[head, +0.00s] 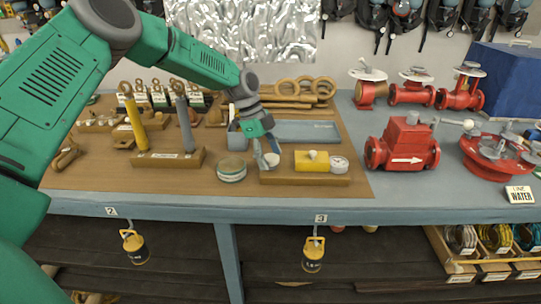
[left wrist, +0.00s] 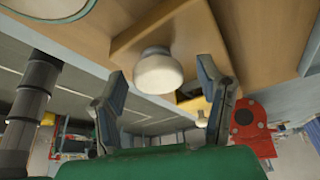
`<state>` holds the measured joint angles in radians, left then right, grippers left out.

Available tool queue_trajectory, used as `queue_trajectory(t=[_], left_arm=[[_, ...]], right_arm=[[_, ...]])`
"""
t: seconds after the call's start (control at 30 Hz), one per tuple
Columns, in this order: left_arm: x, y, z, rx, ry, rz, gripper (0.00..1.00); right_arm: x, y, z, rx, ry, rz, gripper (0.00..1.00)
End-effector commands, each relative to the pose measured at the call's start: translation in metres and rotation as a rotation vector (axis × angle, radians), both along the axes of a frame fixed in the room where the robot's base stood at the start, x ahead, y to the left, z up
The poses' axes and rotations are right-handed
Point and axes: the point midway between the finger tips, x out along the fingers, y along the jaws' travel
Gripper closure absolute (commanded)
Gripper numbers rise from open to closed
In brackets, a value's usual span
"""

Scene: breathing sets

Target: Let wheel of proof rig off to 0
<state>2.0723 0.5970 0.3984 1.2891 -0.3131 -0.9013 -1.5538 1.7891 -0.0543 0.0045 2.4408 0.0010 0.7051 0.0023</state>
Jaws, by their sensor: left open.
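The proof rig is a wooden base (head: 300,179) near the front of the bench, carrying a yellow block (head: 312,167) and a round white-faced gauge (head: 339,164). The gauge reading is too small to tell. A pale round wheel (head: 272,159) sits at the rig's left end. My left gripper (head: 266,155) is at the wheel, partly hiding it. In the left wrist view, the wheel (left wrist: 158,74) shows between the two spread fingers (left wrist: 160,85), with gaps on both sides. The left gripper is open and holds nothing. My right gripper is out of view.
A round tin (head: 232,171) stands just left of the rig. A grey-blue tray (head: 305,132) lies behind it. Yellow and grey cylinders (head: 186,124) stand to the left. Red valves (head: 403,147) stand to the right. The bench's front edge (head: 270,205) is close.

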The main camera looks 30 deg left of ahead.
Motion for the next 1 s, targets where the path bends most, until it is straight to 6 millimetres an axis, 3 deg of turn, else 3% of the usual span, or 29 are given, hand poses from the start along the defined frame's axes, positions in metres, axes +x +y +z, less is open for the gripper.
queue_trajectory(t=[0.2, 0.23, 0.37, 0.73, 1.0], left_arm=[[0.0001, -0.0026, 0.0005, 0.002, 0.000, -0.001, 0.39], [0.0002, -0.0031, 0.0008, 0.002, 0.000, -0.001, 0.43], [0.0004, -0.0043, 0.0014, 0.003, -0.001, -0.001, 0.89], [0.0011, -0.0046, 0.0024, -0.002, -0.001, 0.031, 0.89], [0.0013, -0.0059, 0.0042, 0.000, -0.003, 0.183, 0.89]], right_arm=[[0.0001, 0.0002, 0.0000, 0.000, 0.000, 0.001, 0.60], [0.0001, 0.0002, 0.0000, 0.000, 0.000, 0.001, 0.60], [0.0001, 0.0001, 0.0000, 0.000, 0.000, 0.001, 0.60], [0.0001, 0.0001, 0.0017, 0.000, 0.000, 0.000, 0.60], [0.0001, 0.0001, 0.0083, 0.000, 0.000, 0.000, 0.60]])
